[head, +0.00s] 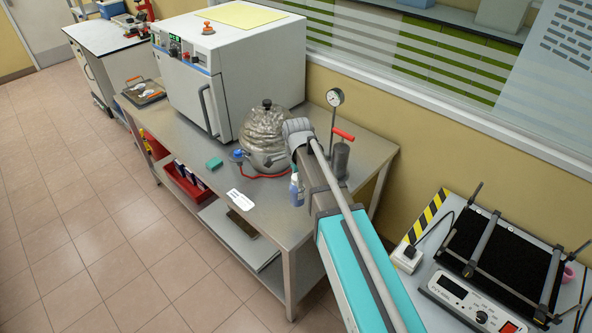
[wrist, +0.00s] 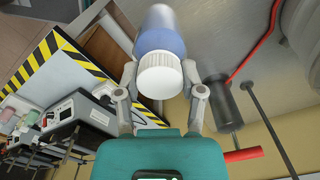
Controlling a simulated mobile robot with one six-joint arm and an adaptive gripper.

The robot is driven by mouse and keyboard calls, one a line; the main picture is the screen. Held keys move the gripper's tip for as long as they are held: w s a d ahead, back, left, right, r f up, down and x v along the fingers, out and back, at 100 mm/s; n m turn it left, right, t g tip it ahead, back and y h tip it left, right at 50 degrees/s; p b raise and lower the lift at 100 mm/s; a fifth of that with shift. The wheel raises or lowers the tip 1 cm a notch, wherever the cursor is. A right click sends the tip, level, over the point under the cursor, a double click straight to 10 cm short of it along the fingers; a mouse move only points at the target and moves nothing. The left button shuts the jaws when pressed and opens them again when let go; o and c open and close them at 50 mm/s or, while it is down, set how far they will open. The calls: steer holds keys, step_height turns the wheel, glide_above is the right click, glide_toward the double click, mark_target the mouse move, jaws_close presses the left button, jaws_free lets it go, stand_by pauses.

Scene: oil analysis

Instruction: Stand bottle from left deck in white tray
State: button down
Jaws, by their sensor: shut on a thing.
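In the wrist view, my gripper (wrist: 159,82) is shut on a bottle (wrist: 160,40). The bottle has a ribbed white cap facing the camera, a blue shoulder and a paler body, with one finger on each side. In the head view, a small blue bottle (head: 297,190) shows beside the end of my arm, above or at the steel table; it looks like the held one. The arm hides my fingers there, and I cannot tell whether the bottle touches the table. I cannot make out a white tray with certainty in either view.
The steel table (head: 262,215) bears a white oven (head: 240,75), a silver round vessel (head: 264,135) with a red cable, a gauge (head: 335,98) and a red-handled grey cylinder (head: 340,155). A shaker (head: 500,262) stands at right. The table's front left has free room around a white label (head: 240,199).

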steer(key=s+r+p, duration=0.2)
steer(key=s+r, duration=0.1)
steer(key=s, duration=0.4)
steer(key=shift+d, duration=0.45)
steer(key=shift+f+b, duration=1.55)
steer(key=shift+f, duration=0.15)
steer(key=shift+s, duration=0.1)
